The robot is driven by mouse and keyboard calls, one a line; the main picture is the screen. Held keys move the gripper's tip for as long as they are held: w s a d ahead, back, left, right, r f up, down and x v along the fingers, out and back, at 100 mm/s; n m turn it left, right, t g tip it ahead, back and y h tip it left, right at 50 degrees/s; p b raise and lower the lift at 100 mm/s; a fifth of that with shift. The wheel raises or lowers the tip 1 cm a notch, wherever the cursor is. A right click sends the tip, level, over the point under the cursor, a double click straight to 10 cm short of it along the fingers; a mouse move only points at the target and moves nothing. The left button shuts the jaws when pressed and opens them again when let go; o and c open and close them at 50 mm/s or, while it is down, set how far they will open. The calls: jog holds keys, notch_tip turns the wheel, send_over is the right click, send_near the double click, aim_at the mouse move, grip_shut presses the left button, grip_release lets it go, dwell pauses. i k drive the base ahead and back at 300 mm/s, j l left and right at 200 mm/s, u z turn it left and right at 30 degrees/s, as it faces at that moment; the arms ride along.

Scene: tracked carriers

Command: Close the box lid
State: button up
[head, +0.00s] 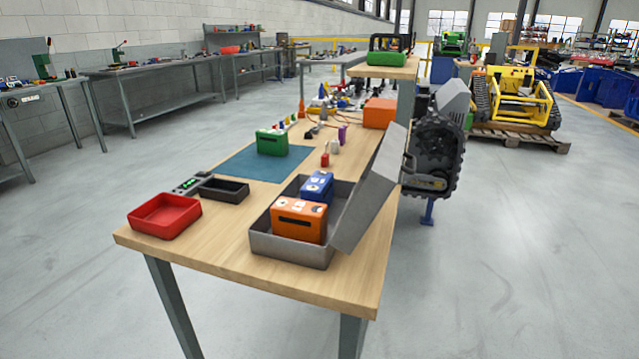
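A grey metal box (287,252) stands near the front right of the wooden workbench. Its lid (369,192) is open, tilted up and leaning outward on the right side. An orange block with a dark slot (299,218) and a blue block (317,186) are inside the box. The box's right inner part is partly hidden by the lid. My gripper is not in view.
The workbench (200,245) also carries a red tray (165,214), a black tray (223,189) and a green block (272,141) on a blue mat (240,166). A dark tracked machine (436,150) stands close behind the lid. The floor (520,260) to the right is clear.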

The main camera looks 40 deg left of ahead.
aim_at(379, 178)
jog(key=i+l+u, duration=0.1)
jog(key=u, duration=0.35)
jog(key=i+l+u, duration=0.2)
jog(key=u, duration=0.25)
jog(key=i+l+u, duration=0.2)
jog(key=u, duration=0.25)
jog(key=i+l+u, duration=0.1)
jog(key=l+u, duration=0.15)
jog(key=u, duration=0.2)
jog(key=k+l+u, duration=0.2)
jog(key=l, duration=0.15)
jog(key=k+l+u, duration=0.15)
jog(key=l, duration=0.15)
jog(key=k+j+z, duration=0.25)
